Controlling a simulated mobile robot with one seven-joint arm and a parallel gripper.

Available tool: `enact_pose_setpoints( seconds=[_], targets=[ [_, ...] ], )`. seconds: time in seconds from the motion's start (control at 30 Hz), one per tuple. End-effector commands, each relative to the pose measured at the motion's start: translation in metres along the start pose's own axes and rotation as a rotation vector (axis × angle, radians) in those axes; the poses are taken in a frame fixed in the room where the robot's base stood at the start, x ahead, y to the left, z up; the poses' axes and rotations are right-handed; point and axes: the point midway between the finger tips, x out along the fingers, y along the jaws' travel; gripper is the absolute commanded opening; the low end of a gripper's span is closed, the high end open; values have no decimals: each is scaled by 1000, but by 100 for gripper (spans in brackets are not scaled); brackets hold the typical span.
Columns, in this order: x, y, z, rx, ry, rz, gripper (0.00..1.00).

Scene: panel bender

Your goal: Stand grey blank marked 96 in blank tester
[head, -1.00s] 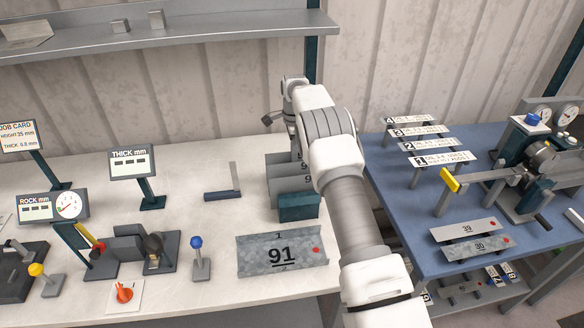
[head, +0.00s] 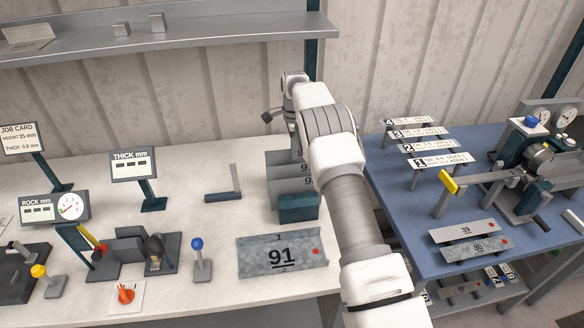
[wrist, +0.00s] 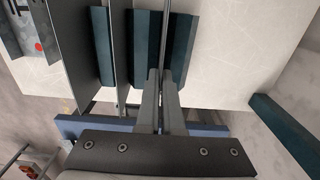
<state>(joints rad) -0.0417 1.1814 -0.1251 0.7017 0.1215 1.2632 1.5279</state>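Grey blanks stand in a dark teal rack (head: 298,208) at the right of the white bench. Their numbers begin with 9 but my arm hides the rest, so I cannot read which is 96. In the wrist view my gripper (wrist: 162,78) has its fingers close together on the edge of one thin upright blank (wrist: 166,35), still between the rack's teal blocks. Its number is not visible. No label names the blank tester; a grey device with a slot (head: 130,248) stands at left by the ROCK mm display (head: 54,207).
Blank 91 (head: 250,262) lies at the bench's front. A small square tool (head: 224,194) lies left of the rack. Lever knobs (head: 197,243) stand by the device. The blue table (head: 400,215) at right holds plates 39 and 30.

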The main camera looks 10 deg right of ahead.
Motion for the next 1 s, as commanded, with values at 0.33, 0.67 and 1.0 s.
enact_pose_setpoints(
  seconds=[0.33, 0.67, 1.0],
  targets=[
    [-24, 0, 0, 0, 0, -2, 0],
    [-44, 0, 0, 0, 0, -1, 0],
    [-64, 0, 0, 0, 0, -1, 0]
  ],
)
